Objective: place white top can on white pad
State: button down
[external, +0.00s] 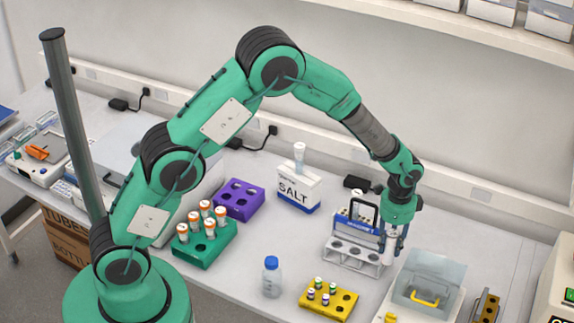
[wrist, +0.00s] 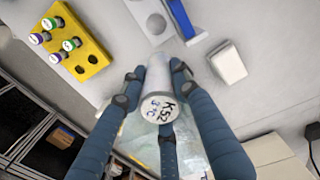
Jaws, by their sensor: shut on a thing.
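My gripper (external: 393,238) is shut on a white can (external: 389,252) and points down beside the right end of a grey rack. In the wrist view, the gripper's blue fingers (wrist: 158,85) close around the can. The can's round white top (wrist: 159,107), with dark handwriting, faces the camera. Its lower end points away from the wrist. I cannot tell how high the can is above the bench. A white block (wrist: 228,62) lies on the bench in the wrist view. I cannot pick out the white pad with certainty.
The grey rack (external: 356,257) stands left of the gripper. A clear box (external: 437,268) with a yellow handle stands to its right. A yellow rack (external: 327,300) with several vials and a blue-capped bottle (external: 271,278) are near the front. A salt box (external: 297,192) stands farther back.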

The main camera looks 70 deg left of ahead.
jog(key=w+a+r+m+p, duration=0.1)
jog(key=w+r+m, duration=0.1)
jog(key=w, duration=0.5)
jog(key=w+a+r+m+p, duration=0.1)
jog(key=w+r+m, duration=0.1)
jog(key=w+m, duration=0.3)
jog(key=w, duration=0.3)
jog(key=shift+a+r+m, duration=0.25)
jog(key=shift+a+m, duration=0.05)
jog(key=shift+a, duration=0.05)
notch_tip(320, 180, down, 6)
jog(key=p, duration=0.1)
jog(key=shift+f, duration=0.15)
jog(key=shift+f, duration=0.1)
jog(key=shift+f+p, duration=0.5)
jog(key=shift+f, duration=1.25)
jog(key=shift+f, duration=0.15)
jog(key=c, duration=1.3)
grip_release()
jog(key=shift+s, duration=0.1)
